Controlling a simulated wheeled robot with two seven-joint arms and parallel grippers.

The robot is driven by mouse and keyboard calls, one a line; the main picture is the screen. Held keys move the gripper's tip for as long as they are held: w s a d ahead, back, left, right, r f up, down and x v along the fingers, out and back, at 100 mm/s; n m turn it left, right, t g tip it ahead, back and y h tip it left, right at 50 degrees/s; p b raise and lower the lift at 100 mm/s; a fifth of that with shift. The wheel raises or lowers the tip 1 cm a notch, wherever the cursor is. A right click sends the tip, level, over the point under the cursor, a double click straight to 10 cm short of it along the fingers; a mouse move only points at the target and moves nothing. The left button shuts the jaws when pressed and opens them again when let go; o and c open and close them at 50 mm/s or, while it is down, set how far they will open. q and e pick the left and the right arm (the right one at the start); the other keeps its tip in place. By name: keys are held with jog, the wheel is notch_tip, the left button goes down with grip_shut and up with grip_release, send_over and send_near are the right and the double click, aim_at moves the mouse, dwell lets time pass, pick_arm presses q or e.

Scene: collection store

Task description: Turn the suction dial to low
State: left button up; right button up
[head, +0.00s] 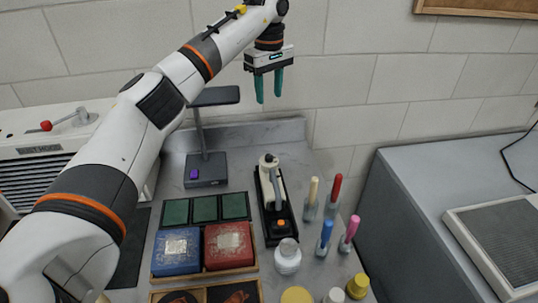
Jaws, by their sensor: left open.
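A white louvred unit (40,180) stands at the far left, with a small dark label, too small to read surely, on its front. I cannot make out a dial with a readable low mark. My left arm hides the right part of this unit. My left gripper (269,88) is raised in front of the wall, above the back of the counter and well to the right of the unit. Its teal fingers point down, apart and empty. My right gripper is out of view.
A lamp-like stand (206,170) rises behind my arm. A blue box (177,251), a red box (229,246), a black-based device (274,205), a white jar (288,257) and several coloured-handled tools crowd the counter. A grey cabinet (440,180) stands right.

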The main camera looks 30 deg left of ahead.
pick_arm(q)
jog(key=f, duration=0.1)
jog(key=b, duration=0.7)
send_over(269, 155)
notch_tip(269, 155, down, 7)
notch_tip(269, 155, down, 12)
jog(key=shift+s+p, duration=0.1)
jog(key=shift+p, duration=1)
grip_shut()
